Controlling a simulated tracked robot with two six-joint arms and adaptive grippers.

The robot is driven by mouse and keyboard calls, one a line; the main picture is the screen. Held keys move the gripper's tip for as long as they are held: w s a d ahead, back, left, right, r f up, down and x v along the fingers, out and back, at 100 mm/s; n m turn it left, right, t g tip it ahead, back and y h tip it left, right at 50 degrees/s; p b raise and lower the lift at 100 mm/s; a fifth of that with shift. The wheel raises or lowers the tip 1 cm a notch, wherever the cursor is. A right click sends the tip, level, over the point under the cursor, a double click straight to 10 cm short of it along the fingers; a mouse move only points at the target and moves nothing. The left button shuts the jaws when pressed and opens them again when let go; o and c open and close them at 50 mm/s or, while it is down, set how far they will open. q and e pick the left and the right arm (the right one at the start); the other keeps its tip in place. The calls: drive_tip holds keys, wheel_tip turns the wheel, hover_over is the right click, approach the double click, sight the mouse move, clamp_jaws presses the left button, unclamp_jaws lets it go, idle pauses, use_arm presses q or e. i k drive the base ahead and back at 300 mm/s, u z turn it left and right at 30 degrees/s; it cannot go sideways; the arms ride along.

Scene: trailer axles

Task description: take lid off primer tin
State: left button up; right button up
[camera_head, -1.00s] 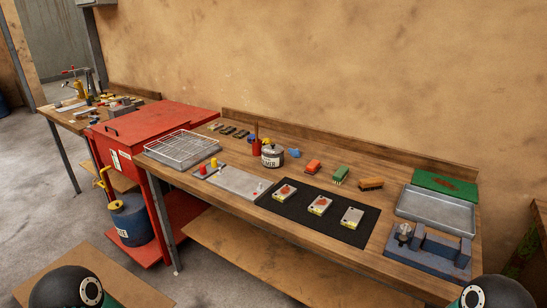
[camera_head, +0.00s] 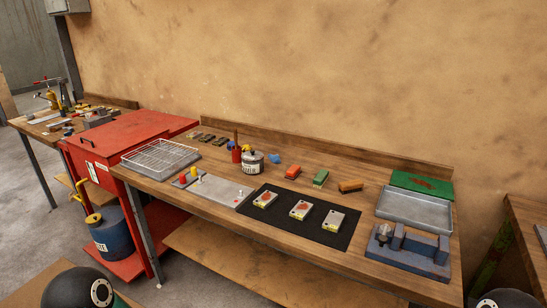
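The primer tin (camera_head: 251,162) is a small round silver tin with a pale label and a dark knob on top. It stands upright on the wooden workbench (camera_head: 217,211), towards the back, right of a red container. A lid appears to sit on it, though it is small in the picture. Neither of my grippers shows. Only dark rounded parts of my arms show at the bottom left and bottom right corners, well away from the tin.
A wire rack (camera_head: 160,157) and a grey plate (camera_head: 207,188) lie left of the tin. A black mat (camera_head: 265,221) with three small blocks lies in front. Brushes, a metal tray (camera_head: 413,210) and a blue vise-like fixture (camera_head: 408,250) stand to the right. A red cabinet (camera_head: 117,143) adjoins the left.

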sight(252, 156)
drive_tip(key=u, duration=1.5)
drive_tip(key=i, duration=0.1)
drive_tip(key=z, duration=2.65)
drive_tip(key=i, duration=0.2)
drive_tip(key=z, duration=1.8)
drive_tip(key=k, duration=2.15)
drive_tip(key=z, duration=1)
drive_tip(key=i, duration=0.1)
drive_tip(key=u, duration=2.7)
drive_tip(key=i, duration=0.75)
drive_tip(key=u, duration=0.05)
